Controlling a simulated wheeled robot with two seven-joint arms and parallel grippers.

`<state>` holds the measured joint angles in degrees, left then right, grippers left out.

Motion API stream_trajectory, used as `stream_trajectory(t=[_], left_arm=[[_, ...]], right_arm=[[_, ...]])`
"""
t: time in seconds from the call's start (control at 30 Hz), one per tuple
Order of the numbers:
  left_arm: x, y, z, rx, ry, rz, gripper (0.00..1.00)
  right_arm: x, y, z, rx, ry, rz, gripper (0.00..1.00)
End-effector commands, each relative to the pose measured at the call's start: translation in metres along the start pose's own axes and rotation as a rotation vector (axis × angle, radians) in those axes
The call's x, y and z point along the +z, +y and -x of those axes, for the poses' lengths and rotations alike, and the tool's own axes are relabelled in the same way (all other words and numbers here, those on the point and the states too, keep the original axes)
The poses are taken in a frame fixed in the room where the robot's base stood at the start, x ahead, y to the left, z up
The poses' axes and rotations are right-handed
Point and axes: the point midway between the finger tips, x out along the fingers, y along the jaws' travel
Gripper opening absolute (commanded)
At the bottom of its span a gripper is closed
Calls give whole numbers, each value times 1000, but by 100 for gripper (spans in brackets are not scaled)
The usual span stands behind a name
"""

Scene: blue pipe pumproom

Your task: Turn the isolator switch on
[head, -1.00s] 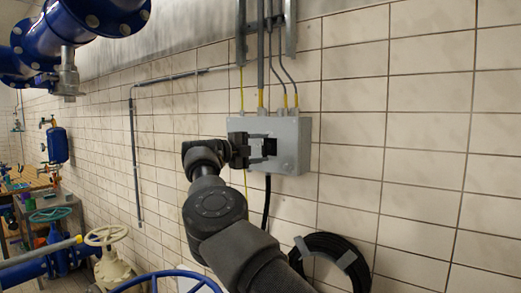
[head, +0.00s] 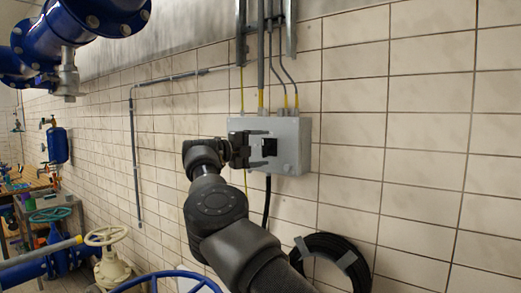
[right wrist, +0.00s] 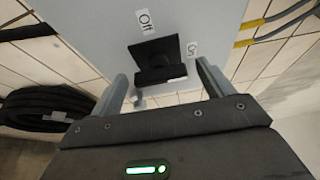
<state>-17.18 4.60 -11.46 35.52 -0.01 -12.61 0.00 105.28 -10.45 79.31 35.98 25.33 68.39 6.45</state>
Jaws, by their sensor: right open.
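The isolator switch is a black handle on a black plate (right wrist: 155,58), on the front of a grey wall box (head: 293,128). In the head view the switch (head: 270,147) shows at the box's middle. In the right wrist view, an "Off" label (right wrist: 145,20) is above the plate and an "On" label (right wrist: 192,48) to its right. The handle's bar lies roughly left to right in that view. My right gripper (head: 258,147) is open in front of the box. In the wrist view its fingers (right wrist: 163,85) stand either side of the switch, apart from it. My left gripper is out of view.
Conduits (head: 262,55) run up from the box, and a black cable (head: 267,200) hangs below. A coiled black hose (head: 335,258) is on the wall at lower right. Blue pipes (head: 80,30) and a valve handwheel (head: 105,236) are at left. The wall right of the box is clear.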

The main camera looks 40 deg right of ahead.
Motion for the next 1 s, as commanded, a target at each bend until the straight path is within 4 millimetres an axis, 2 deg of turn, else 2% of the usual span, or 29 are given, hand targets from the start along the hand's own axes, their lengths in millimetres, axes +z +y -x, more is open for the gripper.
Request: stream_trajectory(t=[0.13,0.23,0.47,0.7,1.0], left_arm=[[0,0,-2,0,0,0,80],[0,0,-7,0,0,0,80],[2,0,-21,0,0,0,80],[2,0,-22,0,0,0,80],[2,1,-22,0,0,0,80]], right_arm=[[0,1,3,0,0,1,80],[1,2,12,0,-2,0,80],[1,3,57,0,-4,-1,80],[1,0,96,0,-2,0,80],[1,0,108,0,0,0,80]])
